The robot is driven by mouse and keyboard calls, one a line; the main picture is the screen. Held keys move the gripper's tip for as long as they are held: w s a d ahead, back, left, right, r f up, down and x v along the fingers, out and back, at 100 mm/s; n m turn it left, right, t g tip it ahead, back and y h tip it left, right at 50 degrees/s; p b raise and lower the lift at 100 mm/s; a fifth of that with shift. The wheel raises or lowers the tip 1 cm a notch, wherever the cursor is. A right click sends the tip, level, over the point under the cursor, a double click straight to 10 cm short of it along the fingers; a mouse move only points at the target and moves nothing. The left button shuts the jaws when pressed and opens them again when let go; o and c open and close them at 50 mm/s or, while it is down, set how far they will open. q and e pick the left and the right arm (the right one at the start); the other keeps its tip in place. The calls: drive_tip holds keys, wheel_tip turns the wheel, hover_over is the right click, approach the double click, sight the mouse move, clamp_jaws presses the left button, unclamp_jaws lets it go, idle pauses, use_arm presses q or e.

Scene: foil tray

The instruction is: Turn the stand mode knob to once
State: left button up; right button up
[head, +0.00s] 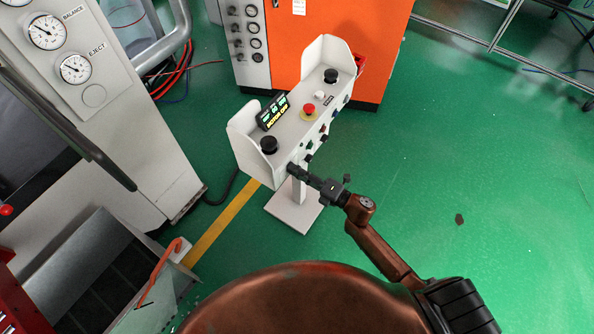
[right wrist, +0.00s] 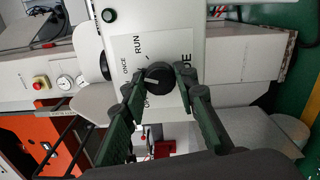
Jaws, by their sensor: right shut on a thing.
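The control stand (head: 285,135) is a white panel box on a post, with its front side facing me. In the right wrist view the black mode knob (right wrist: 158,75) sits on a white label plate (right wrist: 182,48) marked ONCE and RUN, with other lettering partly covered. A pale mark on the knob points to the left, roughly toward the ONCE side; its exact setting is hard to tell. My right gripper (head: 293,170) is at the stand's near front face. Its fingers (right wrist: 156,82) are shut on the knob. In the head view the gripper hides the knob. My left gripper is not in view.
The stand's top holds two black buttons, a red emergency stop (head: 308,111) and a small display (head: 272,112). A machine with gauges (head: 150,120) is at left, an orange cabinet (head: 340,45) behind. Green floor (head: 480,170) at right is mostly clear.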

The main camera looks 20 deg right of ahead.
drive_tip(key=shift+d, duration=0.15)
drive_tip(key=o, duration=1.2)
drive_tip(key=shift+c, duration=0.2)
drive_tip(key=v, duration=1.2)
drive_tip(key=shift+w, duration=0.1)
